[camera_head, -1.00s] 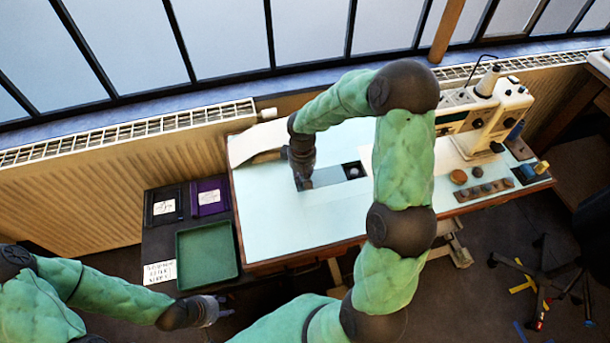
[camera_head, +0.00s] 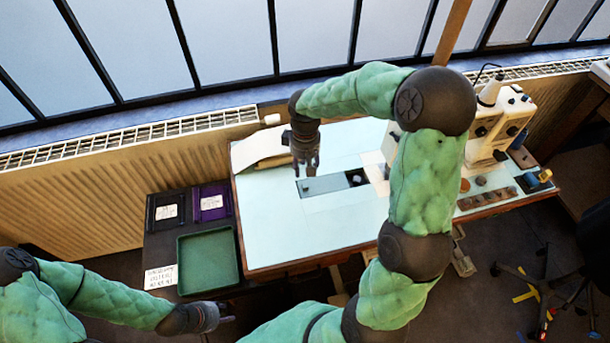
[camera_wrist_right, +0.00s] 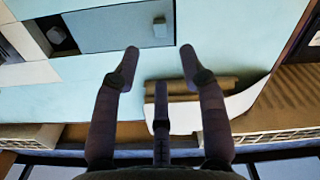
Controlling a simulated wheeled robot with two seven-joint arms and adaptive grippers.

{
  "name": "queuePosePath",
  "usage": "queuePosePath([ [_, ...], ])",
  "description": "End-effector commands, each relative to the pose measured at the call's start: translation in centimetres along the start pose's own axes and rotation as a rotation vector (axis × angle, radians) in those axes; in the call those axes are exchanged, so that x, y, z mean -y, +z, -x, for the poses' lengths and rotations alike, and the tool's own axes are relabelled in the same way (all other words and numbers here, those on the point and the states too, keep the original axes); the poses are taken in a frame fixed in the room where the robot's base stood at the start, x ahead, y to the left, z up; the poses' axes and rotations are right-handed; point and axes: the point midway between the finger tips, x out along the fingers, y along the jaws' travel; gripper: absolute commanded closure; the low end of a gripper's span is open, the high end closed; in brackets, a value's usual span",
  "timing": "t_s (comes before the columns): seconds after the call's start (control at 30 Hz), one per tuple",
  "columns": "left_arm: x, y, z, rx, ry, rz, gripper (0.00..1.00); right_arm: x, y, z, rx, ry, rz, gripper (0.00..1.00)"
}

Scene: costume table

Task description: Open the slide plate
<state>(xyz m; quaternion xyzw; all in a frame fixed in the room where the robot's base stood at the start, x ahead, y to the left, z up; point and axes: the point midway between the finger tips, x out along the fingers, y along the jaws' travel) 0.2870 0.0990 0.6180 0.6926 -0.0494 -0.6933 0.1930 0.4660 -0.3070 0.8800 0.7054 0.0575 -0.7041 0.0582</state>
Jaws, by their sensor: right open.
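The slide plate (camera_head: 322,185) is a grey strip set flush in the pale blue tabletop. A dark opening (camera_head: 367,177) with a small light part in it lies at its right end.
A sewing machine (camera_head: 490,135) stands at the right, with small round items and a wooden strip (camera_head: 487,199) before it. A curled sheet (camera_head: 258,151) lies at the back left. A green tray (camera_head: 180,277) and two dark boxes stand left of the table. The table's front left is clear.

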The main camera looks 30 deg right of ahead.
Motion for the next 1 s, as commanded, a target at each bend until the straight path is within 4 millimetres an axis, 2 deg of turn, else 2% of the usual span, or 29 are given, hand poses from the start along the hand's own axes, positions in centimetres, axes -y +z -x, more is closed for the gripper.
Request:
queuePosePath([
  [0.1, 0.0, 0.0, 0.0, 0.000, 0.000, 0.000, 0.60, 0.0, -0.1, 1.8, -0.002, 0.000, -0.001, 0.57],
  [0.3, 0.0, 0.0, 0.0, 0.000, 0.000, 0.000, 0.60, 0.0, 0.0, 3.1, 0.000, 0.000, -0.001, 0.57],
  [1.0, 0.0, 0.0, 0.0, 0.000, 0.000, 0.000, 0.60, 0.0, 0.0, 3.2, 0.001, -0.001, 0.000, 0.57],
])
